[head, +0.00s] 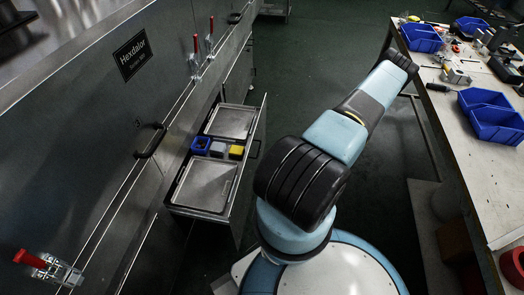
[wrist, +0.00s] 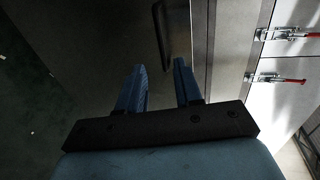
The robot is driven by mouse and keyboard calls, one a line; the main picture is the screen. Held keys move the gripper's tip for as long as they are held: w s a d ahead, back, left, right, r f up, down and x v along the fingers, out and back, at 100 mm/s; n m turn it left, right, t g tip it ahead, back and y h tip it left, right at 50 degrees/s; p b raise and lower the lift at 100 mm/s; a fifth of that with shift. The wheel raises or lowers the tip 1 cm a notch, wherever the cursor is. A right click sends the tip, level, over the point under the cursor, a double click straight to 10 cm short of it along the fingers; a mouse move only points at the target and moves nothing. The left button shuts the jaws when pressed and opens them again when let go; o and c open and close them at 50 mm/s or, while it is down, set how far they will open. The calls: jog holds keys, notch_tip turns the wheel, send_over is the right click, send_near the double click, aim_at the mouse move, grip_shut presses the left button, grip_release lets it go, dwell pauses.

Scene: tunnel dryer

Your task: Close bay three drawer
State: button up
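An open drawer (head: 246,178) sticks out from the dark cabinet on the left in the head view. It holds two metal trays, with a blue bin, a grey block and a yellow block between them. A dark handle (head: 255,150) is on its outer front. My gripper (wrist: 160,84) shows in the wrist view with two blue fingers apart and nothing between them. Past the fingertips is a grey panel with a dark bar handle (wrist: 163,38); I cannot tell whether it is the drawer's. In the head view my gripper is hidden beyond my arm.
Red-handled clamps (head: 196,52) sit on the cabinet, with another (head: 45,266) at lower left. Clamps also show in the wrist view (wrist: 285,78). A workbench (head: 465,130) with blue bins (head: 490,112) and tools stands right. Dark green floor (head: 300,60) is clear between.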

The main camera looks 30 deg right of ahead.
jog(key=x, duration=0.9)
jog(key=shift+w+a, duration=0.25)
grip_shut()
jog(key=shift+s+f, duration=0.1)
dwell(1.0)
